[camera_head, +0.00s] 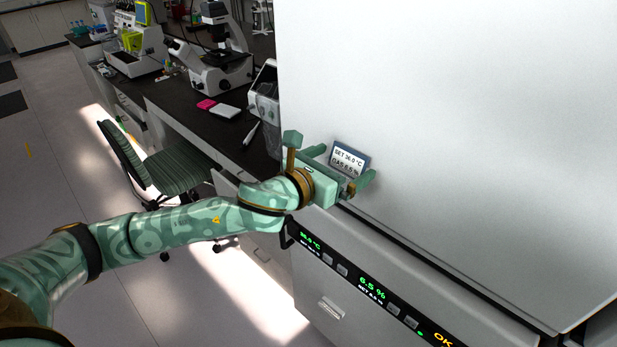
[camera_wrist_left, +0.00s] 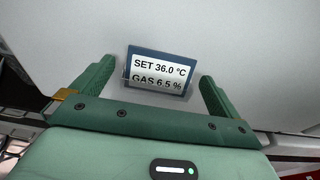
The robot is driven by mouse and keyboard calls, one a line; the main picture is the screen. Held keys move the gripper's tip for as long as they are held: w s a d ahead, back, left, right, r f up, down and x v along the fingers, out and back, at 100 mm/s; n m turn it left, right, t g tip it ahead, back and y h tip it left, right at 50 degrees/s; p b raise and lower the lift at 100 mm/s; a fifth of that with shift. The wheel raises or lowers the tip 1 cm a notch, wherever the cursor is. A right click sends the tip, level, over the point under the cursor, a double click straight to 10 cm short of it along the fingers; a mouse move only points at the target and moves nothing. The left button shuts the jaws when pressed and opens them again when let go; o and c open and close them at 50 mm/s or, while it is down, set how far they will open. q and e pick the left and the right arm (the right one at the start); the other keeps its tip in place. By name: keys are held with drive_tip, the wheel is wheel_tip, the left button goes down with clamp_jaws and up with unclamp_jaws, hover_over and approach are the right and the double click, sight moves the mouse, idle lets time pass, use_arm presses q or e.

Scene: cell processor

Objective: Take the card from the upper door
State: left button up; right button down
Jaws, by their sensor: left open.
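The card (camera_head: 349,158) is a small blue-framed plate with a white face reading SET 36.0 °C and GAS 6.5 %. It sits on the white upper door (camera_head: 450,120), near the door's lower left. My left gripper (camera_head: 342,166) is open, with one finger on either side of the card. In the left wrist view the card (camera_wrist_left: 160,70) shows between the two green fingertips (camera_wrist_left: 158,78), with a gap on each side. My right gripper is not in view.
Below the door is a black control strip (camera_head: 372,290) with green readouts and an orange OK. A dark bench (camera_head: 190,112) with microscopes (camera_head: 222,50) stands at the left back. A green chair (camera_head: 180,168) stands on the floor beside it.

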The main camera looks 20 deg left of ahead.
use_arm(q)
drive_tip(key=p+v, duration=0.3)
drive_tip(key=v, duration=1.2)
